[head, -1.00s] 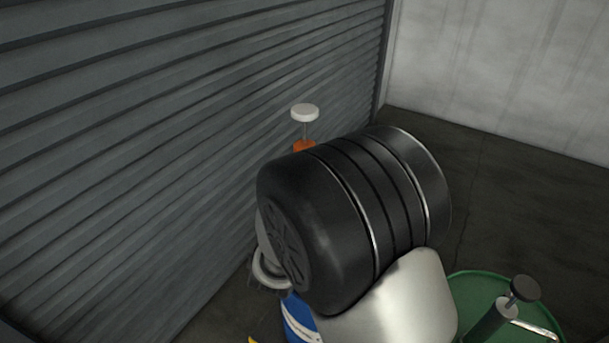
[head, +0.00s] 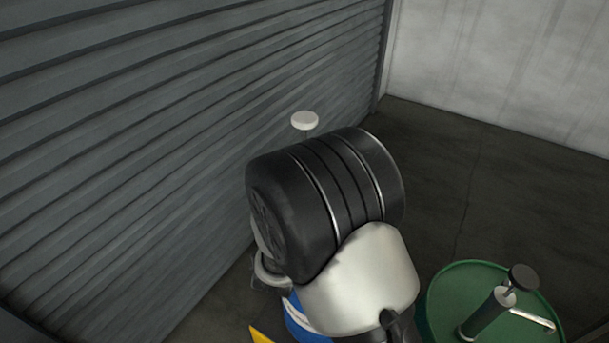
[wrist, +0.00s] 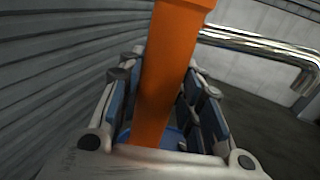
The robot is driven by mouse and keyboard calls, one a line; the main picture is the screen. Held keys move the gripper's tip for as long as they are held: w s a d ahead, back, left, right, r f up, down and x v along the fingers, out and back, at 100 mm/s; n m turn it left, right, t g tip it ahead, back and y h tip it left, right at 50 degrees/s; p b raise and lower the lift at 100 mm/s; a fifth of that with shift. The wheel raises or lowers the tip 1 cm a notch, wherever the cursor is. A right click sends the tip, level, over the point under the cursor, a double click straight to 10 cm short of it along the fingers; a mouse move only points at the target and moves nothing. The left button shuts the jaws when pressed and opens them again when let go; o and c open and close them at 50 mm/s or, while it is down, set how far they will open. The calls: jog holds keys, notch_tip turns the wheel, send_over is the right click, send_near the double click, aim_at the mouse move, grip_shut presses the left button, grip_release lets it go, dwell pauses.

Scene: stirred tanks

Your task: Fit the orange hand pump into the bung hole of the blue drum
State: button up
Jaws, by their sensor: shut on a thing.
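My gripper (wrist: 166,92) is shut on the orange hand pump (wrist: 168,65), its pads on either side of the pump's body in the wrist view. A chrome tube (wrist: 262,42) runs to the right beside the pump's upper part. In the head view only the pump's white knob (head: 304,120) and a bit of rod show above my black arm link. The blue drum (head: 303,322) shows partly at the bottom, below my arm. Blue also shows low behind the pump in the wrist view (wrist: 174,134). The bung hole and the pump's lower end are hidden.
A green drum (head: 440,290) with a dark hand pump (head: 490,310) standing on it is at the lower right. A grey slatted shutter (head: 150,130) runs along the left. A yellow piece (head: 259,335) shows at the bottom edge. The floor at the back right is clear.

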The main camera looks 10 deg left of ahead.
jog(key=shift+f, duration=1.8)
jog(key=shift+f, duration=5.05)
jog(key=shift+f, duration=1.95)
jog(key=o, duration=1)
jog(key=shift+f, duration=0.1)
jog(key=shift+f, duration=0.1)
